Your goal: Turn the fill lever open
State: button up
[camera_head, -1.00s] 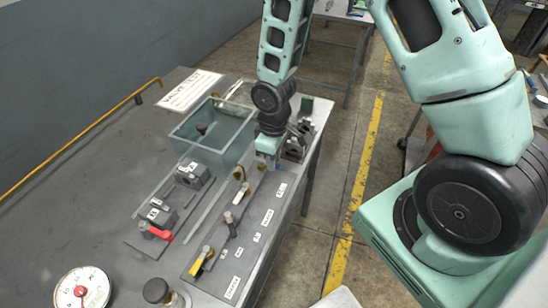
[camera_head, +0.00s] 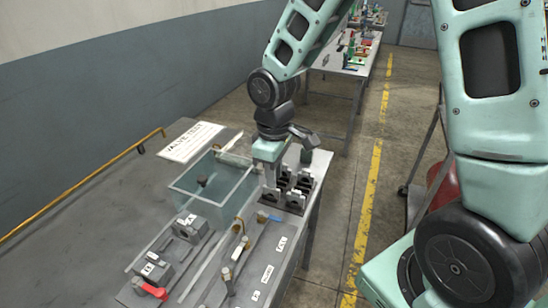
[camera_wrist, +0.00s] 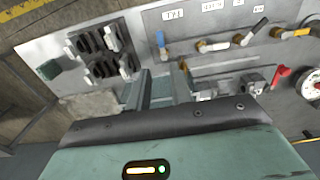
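The blue lever (camera_head: 268,218) sits at the back end of the grey valve panel, beside a small white label (camera_head: 282,243) that I cannot read surely. In the wrist view the blue lever (camera_wrist: 161,41) points up and down in the picture, just beyond the fingertips, beside a label (camera_wrist: 172,14) that seems to read FILL. My gripper (camera_head: 270,185) hangs above the bench, behind the lever and apart from it. In the wrist view my gripper (camera_wrist: 163,80) shows two grey fingers with a gap between them and nothing held.
A rack of black and white parts (camera_head: 297,187) stands beside my gripper. A clear open tank (camera_head: 185,187) is to its left. A red lever (camera_head: 150,290) is at the front left.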

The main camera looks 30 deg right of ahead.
jog(key=shift+r, duration=2.15)
